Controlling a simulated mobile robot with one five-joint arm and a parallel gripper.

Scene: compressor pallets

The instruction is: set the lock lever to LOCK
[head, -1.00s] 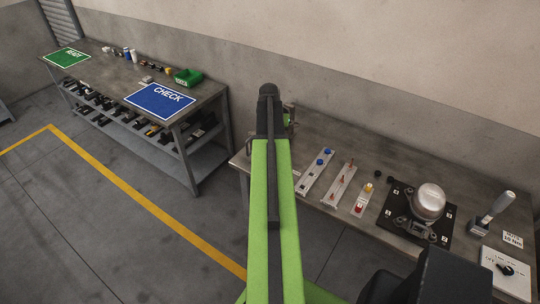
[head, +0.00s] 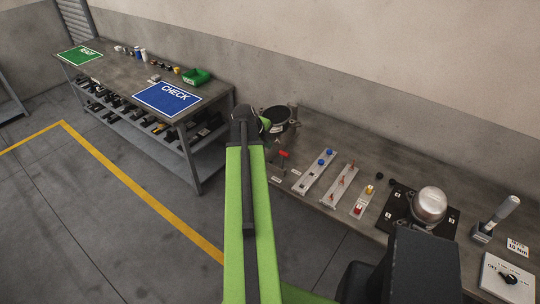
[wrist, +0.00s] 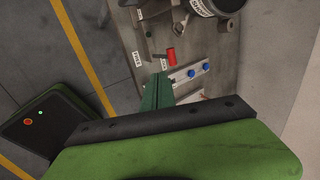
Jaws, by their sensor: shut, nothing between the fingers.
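The lock lever has a red grip (head: 283,154) and shows at the left end of the right-hand bench, just right of my arm. In the wrist view its red grip (wrist: 171,57) is at upper middle, above the finger tips. I see a gap in the picture; contact cannot be told. The head view mostly hides the fingers behind my arm.
A dark round fixture (head: 273,119) stands behind the lever. A strip with blue knobs (head: 315,176) lies close to its right, then other strips and a silver dome (head: 430,204). A second bench with a blue CHECK mat (head: 168,98) stands at left.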

